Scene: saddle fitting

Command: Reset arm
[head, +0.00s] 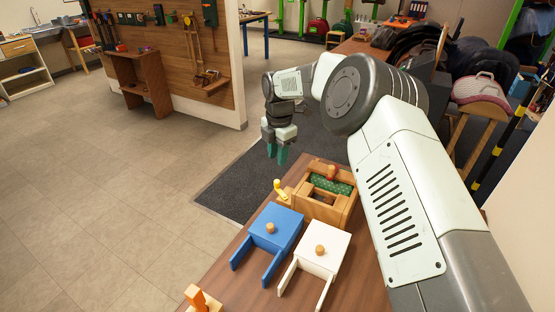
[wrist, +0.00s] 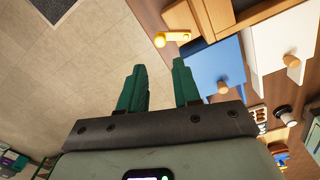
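My gripper (head: 277,156) hangs past the left edge of the table, over the floor, in the head view. Its two green fingers also show in the wrist view (wrist: 160,88), apart, with only floor between them. It is open and empty and touches nothing. My arm comes in from the right and bends across the upper middle of the head view.
On the wooden table (head: 232,262) stand a wooden box with green inside (head: 310,210), a small yellow piece (head: 280,190), a blue knobbed piece (head: 275,228), a white one (head: 324,248) and an orange block (head: 200,299). Saddles (head: 480,87) are at right. The floor at left is clear.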

